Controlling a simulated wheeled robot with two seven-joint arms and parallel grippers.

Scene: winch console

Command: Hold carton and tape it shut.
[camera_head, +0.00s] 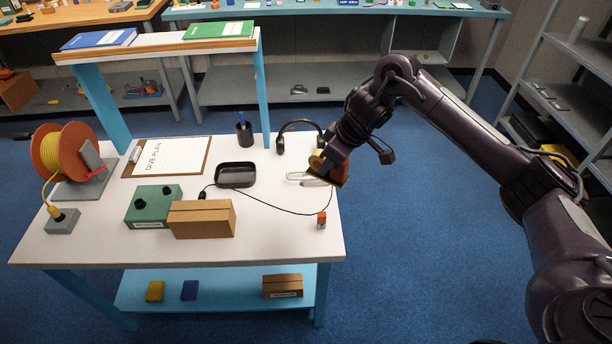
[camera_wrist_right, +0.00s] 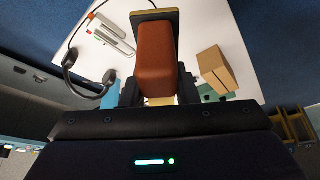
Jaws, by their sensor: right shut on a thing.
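The brown carton (camera_head: 202,219) stands on the white table in front of the green box, near the front edge. In the right wrist view the carton (camera_wrist_right: 216,70) is at the right, apart from my gripper. My right gripper (camera_head: 330,165) is above the table's right side, shut on a reddish-brown block (camera_wrist_right: 155,55) with a tan, dark-edged end plate. I cannot tell for sure whether this block is the tape. The fingertips are partly hidden behind it. My left gripper is not in view, and nothing holds the carton.
The green box (camera_head: 153,205) is right behind the carton. A black tray (camera_head: 236,175), a dark headset (camera_head: 281,142), a clipboard (camera_head: 166,157) and an orange reel (camera_head: 62,152) stand farther back. A small orange item (camera_head: 321,220) with a cable lies at right. The table's front right is mostly clear.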

